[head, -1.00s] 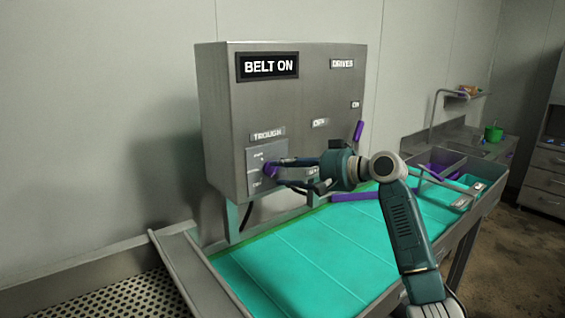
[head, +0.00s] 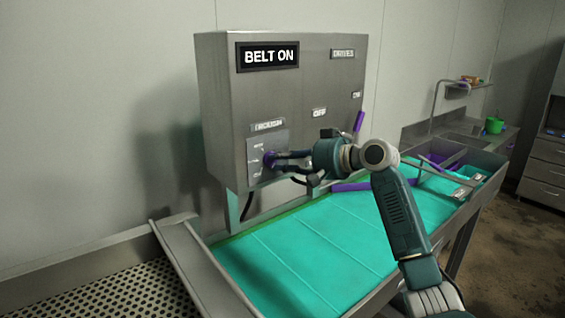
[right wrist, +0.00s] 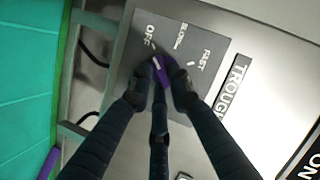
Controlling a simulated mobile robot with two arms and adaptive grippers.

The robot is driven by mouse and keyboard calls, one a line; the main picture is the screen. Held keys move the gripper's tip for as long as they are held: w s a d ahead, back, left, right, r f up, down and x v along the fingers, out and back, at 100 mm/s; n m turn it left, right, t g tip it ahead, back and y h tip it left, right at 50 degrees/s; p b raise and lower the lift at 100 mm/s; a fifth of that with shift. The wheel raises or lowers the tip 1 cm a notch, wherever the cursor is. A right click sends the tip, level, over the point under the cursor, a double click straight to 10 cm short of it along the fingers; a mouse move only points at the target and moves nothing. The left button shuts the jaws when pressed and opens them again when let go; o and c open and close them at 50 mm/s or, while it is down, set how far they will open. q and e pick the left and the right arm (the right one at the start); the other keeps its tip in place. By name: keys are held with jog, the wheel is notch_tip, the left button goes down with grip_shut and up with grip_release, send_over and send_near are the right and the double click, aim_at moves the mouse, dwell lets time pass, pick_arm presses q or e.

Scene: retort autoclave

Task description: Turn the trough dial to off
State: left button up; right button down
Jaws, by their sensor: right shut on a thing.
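The trough dial (right wrist: 164,72) is a purple knob on a grey plate (right wrist: 130,75) marked OFF, SLOW and FAST. Its white mark points up and left in the right wrist view, toward the OFF label. In the head view, the dial (head: 269,160) is low on the front of the control box, below the TROUGH label (head: 268,126). My right gripper (right wrist: 160,85) is shut on the dial, with its dark fingers around it, partly hiding it. It also shows from the side in the head view (head: 278,159). My left gripper is out of view.
The steel control box (head: 225,90) has a BELT ON display (head: 268,56) and a purple lever (head: 358,123) on its right side. A turquoise belt (head: 300,255) runs below. A sink area with a green cup (head: 494,126) stands at the back right.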

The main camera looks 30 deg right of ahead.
jog(key=c, duration=1.6)
grip_release()
jog(key=v, duration=1.2)
jog(key=shift+d, duration=0.1)
